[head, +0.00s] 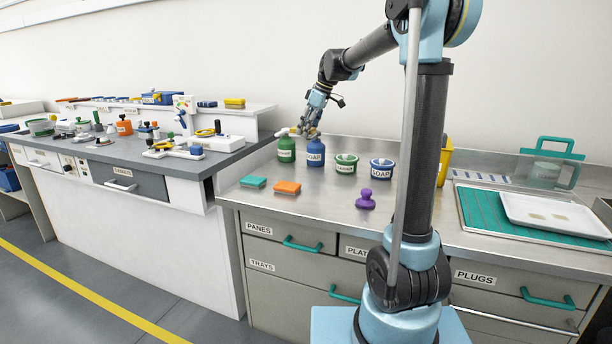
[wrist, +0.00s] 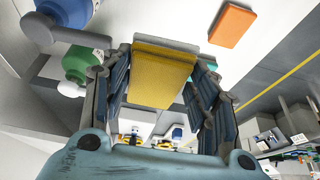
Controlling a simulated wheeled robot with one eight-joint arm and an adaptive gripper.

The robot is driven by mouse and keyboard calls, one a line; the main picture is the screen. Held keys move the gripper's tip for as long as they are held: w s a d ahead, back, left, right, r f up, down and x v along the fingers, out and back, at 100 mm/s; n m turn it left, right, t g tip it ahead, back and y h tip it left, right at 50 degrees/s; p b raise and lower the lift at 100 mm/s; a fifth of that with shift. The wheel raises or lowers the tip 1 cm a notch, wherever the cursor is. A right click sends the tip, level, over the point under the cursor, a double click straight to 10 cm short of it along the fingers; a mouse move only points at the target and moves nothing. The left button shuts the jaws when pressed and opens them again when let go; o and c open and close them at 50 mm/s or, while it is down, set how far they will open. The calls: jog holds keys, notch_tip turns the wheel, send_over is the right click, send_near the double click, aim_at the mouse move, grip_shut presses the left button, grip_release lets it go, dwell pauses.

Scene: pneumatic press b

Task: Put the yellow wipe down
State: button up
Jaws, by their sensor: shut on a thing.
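The yellow wipe (wrist: 160,75) is a flat rectangular pad held between the two fingers of my gripper (wrist: 166,62) in the wrist view. In the head view my gripper (head: 312,118) hangs above the back of the steel counter (head: 325,208), close over the green bottle (head: 287,150) and the blue bottle (head: 315,152). The wipe is hard to make out there. An orange wipe (head: 287,187) and a teal wipe (head: 253,182) lie flat on the counter, in front of the bottles. The orange wipe also shows in the wrist view (wrist: 232,25).
A green tub (head: 346,165), a blue tub (head: 381,168) and a purple knob (head: 365,201) stand right of the bottles. A white tray (head: 548,212) lies on a green mat at the right. Bare counter lies around the wipes. A cluttered grey bench (head: 130,160) adjoins at left.

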aim_at(305, 177)
notch_tip(305, 177, down, 17)
jog(key=shift+d+f, duration=0.1)
jog(key=shift+f, duration=0.05)
dwell(0.5)
jog(key=shift+f, duration=0.1)
jog(key=o, duration=1.6)
jog(key=v, duration=1.2)
